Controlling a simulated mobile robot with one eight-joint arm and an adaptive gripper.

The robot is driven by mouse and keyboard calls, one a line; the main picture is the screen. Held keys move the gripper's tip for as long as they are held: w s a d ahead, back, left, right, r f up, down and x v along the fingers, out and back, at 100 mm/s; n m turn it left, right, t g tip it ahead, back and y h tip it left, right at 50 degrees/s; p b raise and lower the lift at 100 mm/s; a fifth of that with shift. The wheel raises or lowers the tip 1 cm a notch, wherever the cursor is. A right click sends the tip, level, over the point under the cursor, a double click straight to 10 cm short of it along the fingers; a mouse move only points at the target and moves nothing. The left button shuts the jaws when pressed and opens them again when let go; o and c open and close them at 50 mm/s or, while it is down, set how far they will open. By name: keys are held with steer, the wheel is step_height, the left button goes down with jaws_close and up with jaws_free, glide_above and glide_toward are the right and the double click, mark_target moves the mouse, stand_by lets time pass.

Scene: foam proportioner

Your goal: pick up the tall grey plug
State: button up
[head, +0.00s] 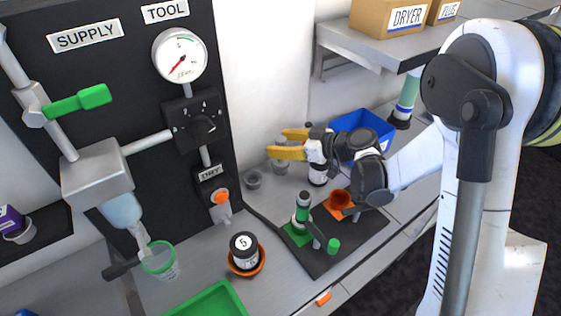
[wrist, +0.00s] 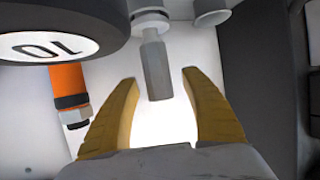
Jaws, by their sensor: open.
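My gripper (head: 278,143) has two yellow fingers that point left, spread apart, near the back wall. A grey plug (head: 281,163) stands on the bench just below and beside the fingers, partly hidden by them. In the wrist view my gripper (wrist: 160,80) is open, and a tall grey hexagonal body (wrist: 156,68) shows between the fingertips with clear gaps on both sides. I cannot tell how far beyond the tips it is. Another grey piece (wrist: 209,12) is at the top edge.
A black-capped bottle (head: 317,172) stands beside my gripper; a large disc marked 10 (wrist: 50,42) and an orange fitting (wrist: 68,90) are left in the wrist view. A blue bin (head: 365,124) is behind; a dark mat (head: 335,262) with green parts is in front.

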steer(key=shift+d, duration=0.1)
jaws_close()
steer(key=shift+r, duration=0.2)
